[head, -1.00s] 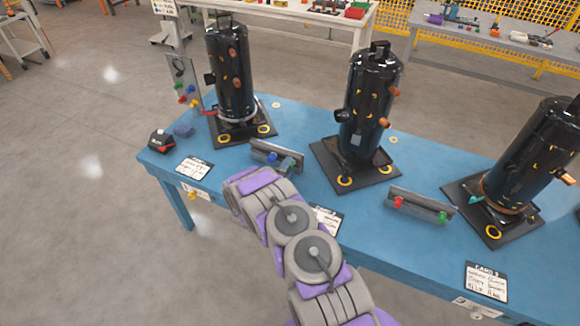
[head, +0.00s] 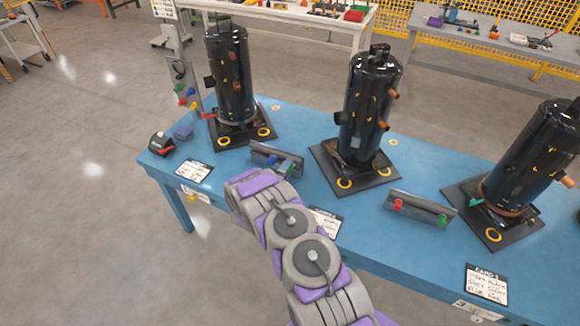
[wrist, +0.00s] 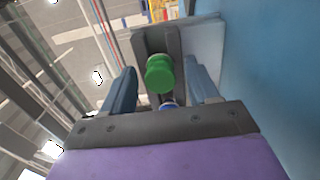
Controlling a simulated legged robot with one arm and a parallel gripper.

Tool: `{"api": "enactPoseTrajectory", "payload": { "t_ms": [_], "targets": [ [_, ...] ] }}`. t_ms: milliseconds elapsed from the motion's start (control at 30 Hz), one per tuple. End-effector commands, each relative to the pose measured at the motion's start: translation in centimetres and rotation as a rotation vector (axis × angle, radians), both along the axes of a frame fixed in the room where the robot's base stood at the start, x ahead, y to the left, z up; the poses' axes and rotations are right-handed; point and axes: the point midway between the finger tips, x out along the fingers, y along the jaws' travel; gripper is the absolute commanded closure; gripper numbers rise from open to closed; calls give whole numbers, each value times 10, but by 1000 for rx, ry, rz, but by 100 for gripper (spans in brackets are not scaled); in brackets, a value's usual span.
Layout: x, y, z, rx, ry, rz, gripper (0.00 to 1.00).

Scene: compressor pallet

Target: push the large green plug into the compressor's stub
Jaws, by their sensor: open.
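The large green plug (wrist: 159,74) sits in a dark grey holder (wrist: 140,42) in the wrist view. My gripper (wrist: 161,88) is open, with one finger on each side of the plug's line and gaps to both. I cannot tell how deep the plug lies between the fingers. A blue plug (wrist: 168,105) shows partly below it. In the head view my arm hides the gripper, near a grey holder (head: 289,156) with small plugs. Three black compressors with copper stubs stand on pallets: left (head: 234,75), middle (head: 366,110) and right (head: 535,150). Which stub matches cannot be told.
The blue table (head: 400,270) carries the compressors and label cards. Another grey holder (head: 420,206) has a red and a green plug. A black and red tool (head: 161,143) lies at the left end. A rack (head: 184,85) with coloured plugs stands behind it.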

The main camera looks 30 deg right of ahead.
Motion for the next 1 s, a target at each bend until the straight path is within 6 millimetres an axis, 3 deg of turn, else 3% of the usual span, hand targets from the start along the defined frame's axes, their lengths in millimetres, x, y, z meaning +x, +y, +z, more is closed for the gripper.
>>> {"api": "enactPoseTrajectory", "payload": {
  "t_ms": [700,1000],
  "targets": [
    [0,0,0,0,0,0,40],
    [0,0,0,0,0,0,68]
  ]
}}
